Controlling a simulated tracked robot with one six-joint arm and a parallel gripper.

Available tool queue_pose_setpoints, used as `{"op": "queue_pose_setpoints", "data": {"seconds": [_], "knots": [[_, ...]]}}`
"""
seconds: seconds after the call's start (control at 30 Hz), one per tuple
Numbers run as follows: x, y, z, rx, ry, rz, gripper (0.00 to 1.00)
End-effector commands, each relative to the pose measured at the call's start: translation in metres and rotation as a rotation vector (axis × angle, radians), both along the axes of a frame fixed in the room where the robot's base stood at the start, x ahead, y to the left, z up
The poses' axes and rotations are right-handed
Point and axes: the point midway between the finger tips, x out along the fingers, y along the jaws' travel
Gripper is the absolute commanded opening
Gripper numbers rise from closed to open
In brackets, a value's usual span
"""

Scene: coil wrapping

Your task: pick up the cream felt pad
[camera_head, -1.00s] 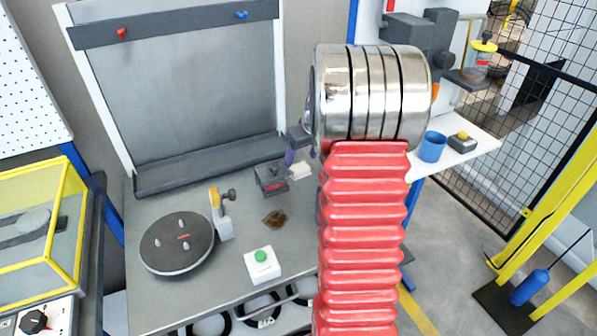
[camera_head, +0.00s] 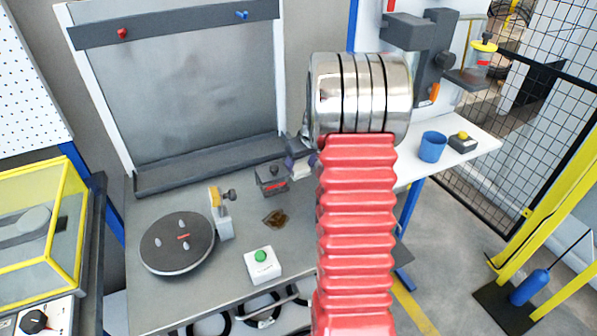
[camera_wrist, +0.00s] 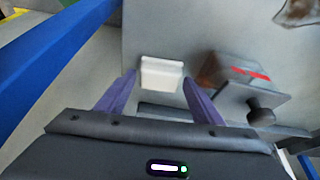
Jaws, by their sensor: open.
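The cream felt pad (camera_wrist: 161,74) is a small pale block on the grey table. In the wrist view it lies ahead of my gripper (camera_wrist: 158,82), between the lines of its two purple fingers, which are spread apart and empty. The fingertips come close to the pad's near sides; I cannot tell their height above the table. In the head view the pad (camera_head: 303,169) is partly hidden by my gripper (camera_head: 293,163) and arm.
A dark clamp-like block with a red mark (camera_wrist: 238,78) stands just right of the pad in the wrist view. The head view also shows a round turntable (camera_head: 177,244), a green-button box (camera_head: 262,264) and a brown scrap (camera_head: 275,218) on the table.

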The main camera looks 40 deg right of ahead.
Motion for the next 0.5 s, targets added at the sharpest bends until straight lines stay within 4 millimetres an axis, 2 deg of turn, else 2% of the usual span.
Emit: {"op": "queue_pose_setpoints", "data": {"seconds": [0.23, 0.5], "knots": [[-0.0002, -0.0001, 0.0001, 0.000, 0.000, 0.000, 0.61], [-0.0002, -0.0001, 0.0002, 0.000, 0.000, 0.000, 0.42]]}}
